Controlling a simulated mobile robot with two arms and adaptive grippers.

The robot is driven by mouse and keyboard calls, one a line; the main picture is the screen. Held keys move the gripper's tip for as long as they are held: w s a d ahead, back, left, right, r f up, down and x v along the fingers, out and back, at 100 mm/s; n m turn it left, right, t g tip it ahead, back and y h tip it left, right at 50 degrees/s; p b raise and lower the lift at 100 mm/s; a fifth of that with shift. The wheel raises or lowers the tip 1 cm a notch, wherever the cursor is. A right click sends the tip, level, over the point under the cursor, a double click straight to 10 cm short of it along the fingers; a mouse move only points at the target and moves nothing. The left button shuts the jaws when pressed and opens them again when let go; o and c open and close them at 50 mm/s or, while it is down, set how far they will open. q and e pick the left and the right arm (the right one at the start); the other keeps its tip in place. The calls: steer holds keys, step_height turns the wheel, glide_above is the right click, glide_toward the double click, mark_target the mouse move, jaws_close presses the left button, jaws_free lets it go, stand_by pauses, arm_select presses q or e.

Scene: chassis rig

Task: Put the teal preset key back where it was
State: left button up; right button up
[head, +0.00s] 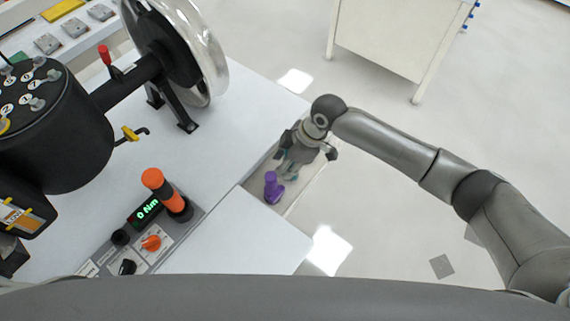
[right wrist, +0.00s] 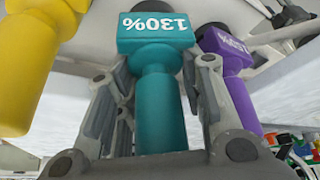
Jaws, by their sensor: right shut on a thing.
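The teal preset key (right wrist: 160,100) is upright in the middle of the right wrist view, with "130%" on its block shown upside down. My right gripper (right wrist: 155,75) is shut on it, one finger on each side. In the head view my right gripper (head: 291,165) is over a recess at the right edge of the white bench and hides most of the teal key. A purple key (head: 272,187) stands just in front of the gripper; it also shows right of the teal key in the right wrist view (right wrist: 232,80). Whether the teal key is seated cannot be told. My left gripper is out of view.
A yellow key (right wrist: 30,70) is left of the teal key in the right wrist view. On the white bench (head: 240,125) are a handwheel (head: 205,60), a black numbered turret (head: 55,125) and an orange-topped handle (head: 160,185) beside a "0 Nm" display (head: 146,210).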

steer(key=shift+f, duration=0.7)
steer(key=shift+f, duration=0.15)
steer(key=o, duration=0.7)
steer(key=shift+c, duration=0.2)
steer(key=shift+r, duration=0.25)
steer(key=v, duration=1.2)
steer(key=shift+f, duration=0.1)
